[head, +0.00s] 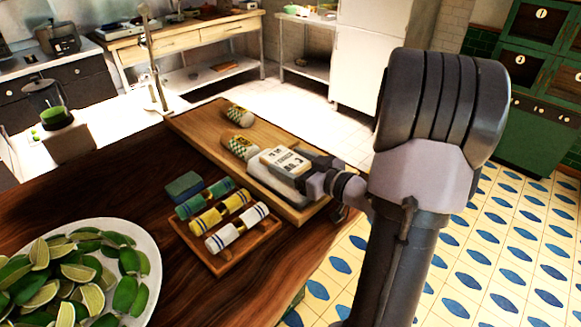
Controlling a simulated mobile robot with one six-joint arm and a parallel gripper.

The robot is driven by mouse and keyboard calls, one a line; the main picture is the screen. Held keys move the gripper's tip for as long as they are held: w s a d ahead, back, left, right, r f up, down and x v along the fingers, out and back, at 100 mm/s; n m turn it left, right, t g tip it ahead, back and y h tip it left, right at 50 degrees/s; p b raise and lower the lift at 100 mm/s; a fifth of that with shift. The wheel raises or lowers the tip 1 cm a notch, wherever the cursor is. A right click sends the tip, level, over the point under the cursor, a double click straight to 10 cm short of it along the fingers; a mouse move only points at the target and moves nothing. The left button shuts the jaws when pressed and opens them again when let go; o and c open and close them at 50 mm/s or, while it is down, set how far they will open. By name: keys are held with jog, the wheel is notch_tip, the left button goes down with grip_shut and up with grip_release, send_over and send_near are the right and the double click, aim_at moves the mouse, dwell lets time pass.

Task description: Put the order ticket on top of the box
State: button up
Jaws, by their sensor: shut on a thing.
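A flat white piece with dark print, which looks like the order ticket (286,161), is at my gripper (308,179). My gripper comes in from the right, over the wooden board, and appears shut on this printed piece. A low pale block with a dark side, perhaps the box (262,183), sits on the board just below and left of the ticket. The ticket overlaps it in the picture; I cannot tell whether they touch. My gripper's fingertips are partly hidden and small.
Two patterned rolls (240,148) lie on the wooden board (190,122) left of the ticket. In front, a small wooden rack (222,263) holds green, yellow and white rolls beside a green sponge-like block (184,187). A plate (152,262) of limes is at lower left.

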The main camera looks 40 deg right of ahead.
jog(key=shift+r, duration=0.15)
jog(key=shift+f, duration=0.2)
jog(key=o, duration=1.4)
